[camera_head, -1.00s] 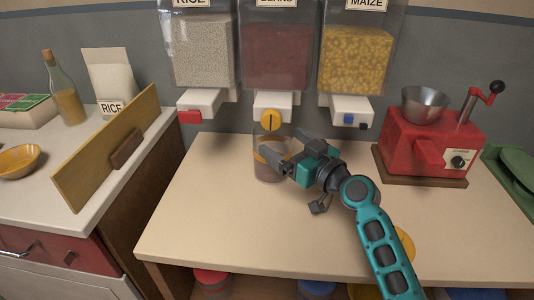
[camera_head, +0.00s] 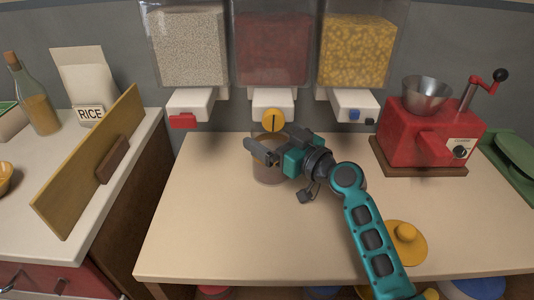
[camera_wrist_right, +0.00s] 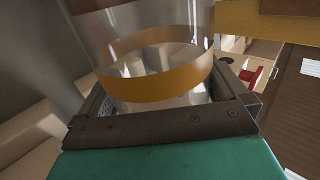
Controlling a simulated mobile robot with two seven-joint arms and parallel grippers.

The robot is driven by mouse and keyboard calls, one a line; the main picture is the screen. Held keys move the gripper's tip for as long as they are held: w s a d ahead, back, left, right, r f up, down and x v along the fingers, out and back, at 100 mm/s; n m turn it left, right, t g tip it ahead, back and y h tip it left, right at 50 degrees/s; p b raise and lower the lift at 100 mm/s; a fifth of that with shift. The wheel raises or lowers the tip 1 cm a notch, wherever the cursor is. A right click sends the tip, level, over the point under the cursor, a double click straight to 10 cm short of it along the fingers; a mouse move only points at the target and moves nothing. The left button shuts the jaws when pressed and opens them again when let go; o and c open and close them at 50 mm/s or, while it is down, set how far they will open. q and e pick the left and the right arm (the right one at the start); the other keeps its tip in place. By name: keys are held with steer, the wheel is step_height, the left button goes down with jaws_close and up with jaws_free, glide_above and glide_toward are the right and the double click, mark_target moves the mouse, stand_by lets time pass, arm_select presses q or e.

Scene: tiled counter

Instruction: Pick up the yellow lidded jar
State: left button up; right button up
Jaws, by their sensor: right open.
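A clear jar (camera_head: 268,174) with a yellow band stands open-topped on the counter, below the middle dispenser. In the right wrist view the jar (camera_wrist_right: 155,75) sits between the fingers of my right gripper (camera_wrist_right: 170,105). In the head view my right gripper (camera_head: 265,152) is open around the jar's upper part and hides some of it. Whether a finger touches the glass I cannot tell. A yellow lid with a knob (camera_head: 405,243) lies on the counter, partly behind my right forearm. My left gripper is not in view.
The rice dispenser (camera_head: 188,48), bean dispenser (camera_head: 272,48) and maize dispenser (camera_head: 357,50) hang above the counter. The yellow-knobbed spout (camera_head: 273,119) is close above the jar. A red grinder (camera_head: 420,140) stands at right. The counter's front left (camera_head: 215,245) is clear.

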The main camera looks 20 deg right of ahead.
steer(key=c, duration=1.5)
steer(key=shift+r, duration=0.1)
steer(key=shift+c, duration=0.5)
